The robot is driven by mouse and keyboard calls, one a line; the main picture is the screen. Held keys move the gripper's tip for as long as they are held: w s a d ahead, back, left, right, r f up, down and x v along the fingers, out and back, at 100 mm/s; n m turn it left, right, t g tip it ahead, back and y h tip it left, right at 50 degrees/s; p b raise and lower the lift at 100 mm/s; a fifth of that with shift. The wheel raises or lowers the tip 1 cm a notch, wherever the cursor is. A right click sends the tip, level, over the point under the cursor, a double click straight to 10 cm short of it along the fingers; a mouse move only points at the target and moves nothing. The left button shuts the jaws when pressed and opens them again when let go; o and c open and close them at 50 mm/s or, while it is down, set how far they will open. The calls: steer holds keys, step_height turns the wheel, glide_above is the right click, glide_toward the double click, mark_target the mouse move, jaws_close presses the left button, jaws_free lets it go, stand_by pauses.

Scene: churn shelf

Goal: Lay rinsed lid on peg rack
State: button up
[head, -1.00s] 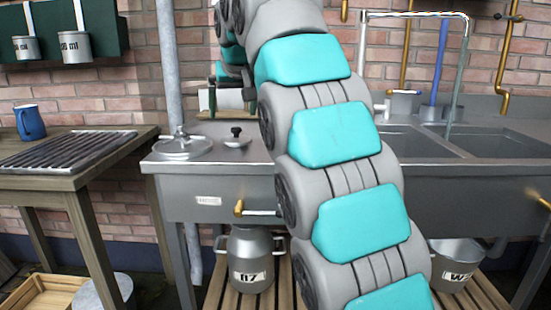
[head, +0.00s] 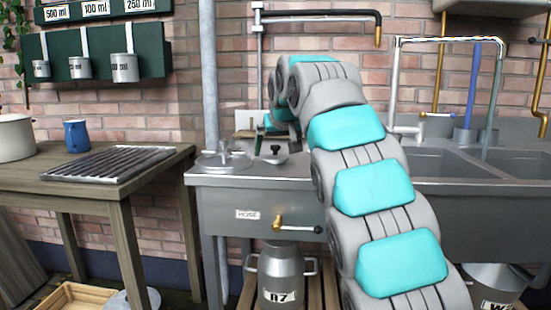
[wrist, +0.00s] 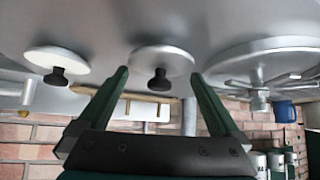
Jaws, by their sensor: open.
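In the head view, a round lid with a black knob (head: 272,157) lies on the steel counter (head: 305,166), left of my arm. It also shows in the wrist view (wrist: 160,62), where the picture is upside down, with its knob between my finger tips. My gripper (wrist: 158,74) is open and empty; whether it touches the lid I cannot tell. A second knobbed lid (wrist: 57,58) is beside it in the wrist view. A larger metal lid with a bar handle (head: 223,160) lies to the left.
A wooden table (head: 165,163) at left carries a slatted metal rack (head: 108,164), a blue mug (head: 77,135) and a pale pot (head: 15,138). Sink basins (head: 440,163) and taps are at right. A churn (head: 280,275) stands below the counter. A valve handle (head: 295,227) sticks out in front.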

steer(key=shift+w+f, duration=0.1)
steer(key=shift+w, duration=0.05)
steer(key=c, duration=1.2)
steer(key=shift+o, duration=0.2)
steer(key=shift+r+p, duration=0.85)
steer(key=shift+r, duration=0.85)
